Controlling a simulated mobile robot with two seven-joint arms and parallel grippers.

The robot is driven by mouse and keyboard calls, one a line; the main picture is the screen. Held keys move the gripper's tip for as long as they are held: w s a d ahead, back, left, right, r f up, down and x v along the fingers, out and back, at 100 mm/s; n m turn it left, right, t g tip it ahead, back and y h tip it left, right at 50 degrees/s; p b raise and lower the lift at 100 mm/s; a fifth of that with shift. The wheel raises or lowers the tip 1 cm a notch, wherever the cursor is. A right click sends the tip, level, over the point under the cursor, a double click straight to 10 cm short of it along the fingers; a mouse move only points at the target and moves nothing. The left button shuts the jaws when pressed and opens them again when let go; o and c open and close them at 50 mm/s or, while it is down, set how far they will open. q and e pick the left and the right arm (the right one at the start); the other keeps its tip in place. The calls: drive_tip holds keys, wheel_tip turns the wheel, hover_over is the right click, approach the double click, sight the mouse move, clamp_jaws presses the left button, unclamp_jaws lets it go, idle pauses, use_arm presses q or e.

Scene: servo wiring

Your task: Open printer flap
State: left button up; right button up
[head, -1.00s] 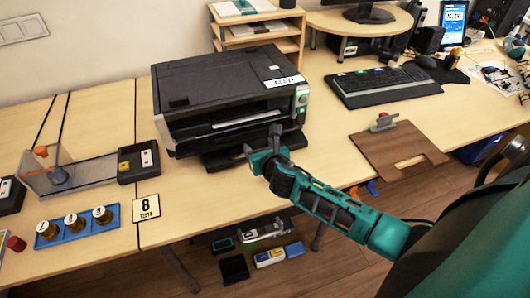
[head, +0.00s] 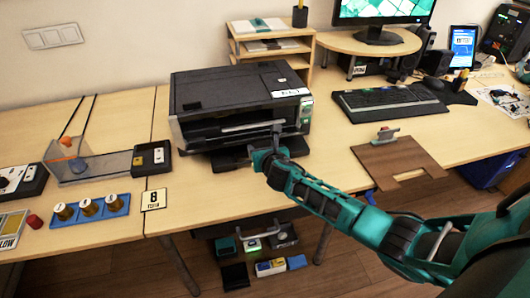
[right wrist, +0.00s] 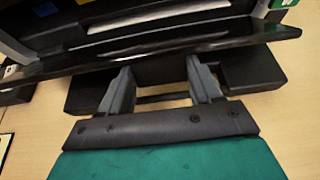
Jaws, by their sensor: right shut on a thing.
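The black printer (head: 240,92) stands on the table left of centre in the head view, with a dark flap (head: 215,142) across its front. In the right wrist view the flap (right wrist: 200,47) spans the picture as a wide dark plate. My right gripper (head: 263,143) is at the printer's front. In the right wrist view its two fingers (right wrist: 157,68) stand apart and reach the flap's near edge. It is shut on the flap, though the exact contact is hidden. My left gripper is not in view.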

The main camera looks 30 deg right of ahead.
drive_tip(key=shift+w+r, duration=0.3)
drive_tip(key=shift+r, duration=0.25)
drive_tip(key=o, duration=1.2)
drive_tip(key=shift+c, duration=0.2)
drive_tip(key=o, duration=0.4)
drive_tip(key=shift+s+f, duration=0.1)
drive_tip(key=shift+f, duration=0.1)
drive_tip(key=shift+c, duration=0.2)
drive_tip(key=shift+s, duration=0.35)
drive_tip(key=p+v, duration=0.2)
drive_tip(key=v, duration=1)
drive_tip(key=shift+a, duration=0.15)
drive_tip(key=shift+s, duration=0.15)
